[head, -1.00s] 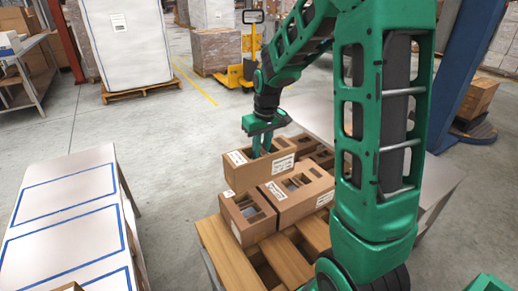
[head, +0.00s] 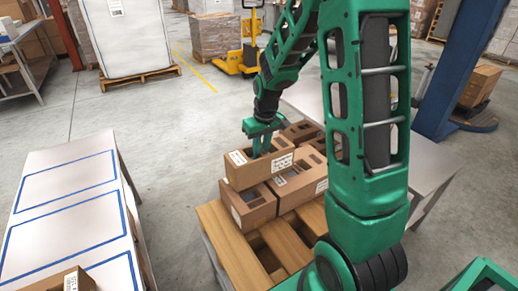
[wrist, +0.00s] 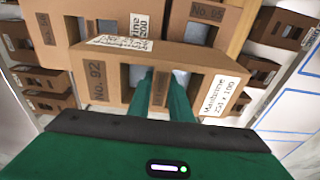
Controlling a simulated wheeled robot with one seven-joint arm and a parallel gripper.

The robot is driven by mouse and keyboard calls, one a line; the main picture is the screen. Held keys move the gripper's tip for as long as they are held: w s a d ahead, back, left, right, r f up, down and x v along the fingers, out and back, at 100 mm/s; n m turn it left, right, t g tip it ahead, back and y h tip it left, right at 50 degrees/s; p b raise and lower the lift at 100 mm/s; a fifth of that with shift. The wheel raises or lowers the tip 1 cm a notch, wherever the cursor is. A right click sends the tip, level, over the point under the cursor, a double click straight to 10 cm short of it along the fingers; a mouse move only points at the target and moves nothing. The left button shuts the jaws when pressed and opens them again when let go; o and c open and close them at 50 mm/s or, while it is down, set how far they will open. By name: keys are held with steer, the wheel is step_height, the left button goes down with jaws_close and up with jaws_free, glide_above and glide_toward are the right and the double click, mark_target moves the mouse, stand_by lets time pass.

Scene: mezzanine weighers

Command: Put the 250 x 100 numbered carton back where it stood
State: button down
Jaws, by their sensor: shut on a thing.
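The numbered carton (head: 243,176) is brown, with cut-out openings in its top and white labels. In the wrist view the carton (wrist: 125,82) reads "No. 92", and its right label reads 250 x 100. My gripper (head: 261,150) points down with its fingers in the top openings, shut on the strip between them; the fingers also show in the wrist view (wrist: 163,80). The carton is roughly level, over other cartons on a slatted wooden pallet (head: 222,232). I cannot tell whether its underside touches them.
Similar cartons (head: 250,210) stand below and behind on the pallet. A white table (head: 75,190) with blue-outlined rectangles is at left, with another carton (head: 72,281) at its near edge. A pale table (head: 432,165) stands at right, near a blue column (head: 448,95). Open floor separates left table and pallet.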

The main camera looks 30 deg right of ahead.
steer(key=shift+f, duration=0.55)
steer(key=shift+f, duration=0.15)
steer(key=c, duration=1.5)
jaws_free()
steer(key=shift+c, duration=0.2)
steer(key=r, duration=0.3)
steer(key=s+r, duration=0.1)
steer(key=r, duration=0.6)
steer(key=shift+s+r, duration=0.15)
steer(key=shift+r, duration=0.15)
steer(key=s+d+r+m, duration=0.1)
steer(key=s+m, duration=0.2)
steer(key=s, duration=1.1)
steer(key=s+d+r+m+g, duration=0.1)
steer(key=s+r+m, duration=0.1)
steer(key=s, duration=1.2)
steer(key=shift+s+d+m, duration=0.3)
steer(key=shift+m, duration=0.3)
